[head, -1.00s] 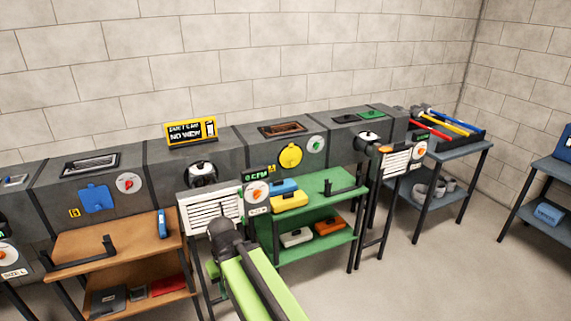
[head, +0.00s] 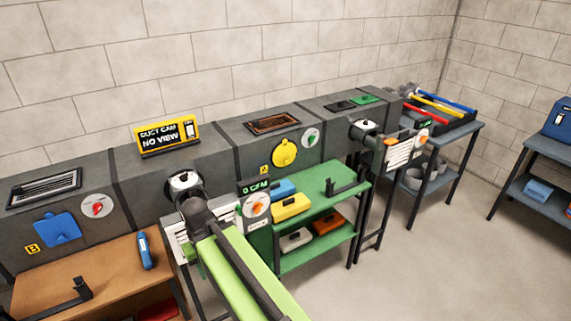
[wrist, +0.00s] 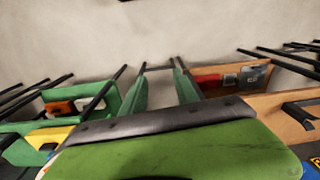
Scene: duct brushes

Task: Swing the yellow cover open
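The yellow cover (head: 284,152) is a round disc with a small tab on top. It lies flat against the front face of the grey duct, below a dark grille, and looks closed. My arm comes up from the bottom of the head view. My gripper (wrist: 159,75) is left of and below the yellow cover, away from it. In the wrist view its two green fingers stand apart with nothing between them. The head view shows little of the fingers, as my arm covers them. The yellow cover is not seen in the wrist view.
A louvred panel (head: 185,238) is close to my gripper. A blue cover (head: 57,229) is at left. Floor is clear at right.

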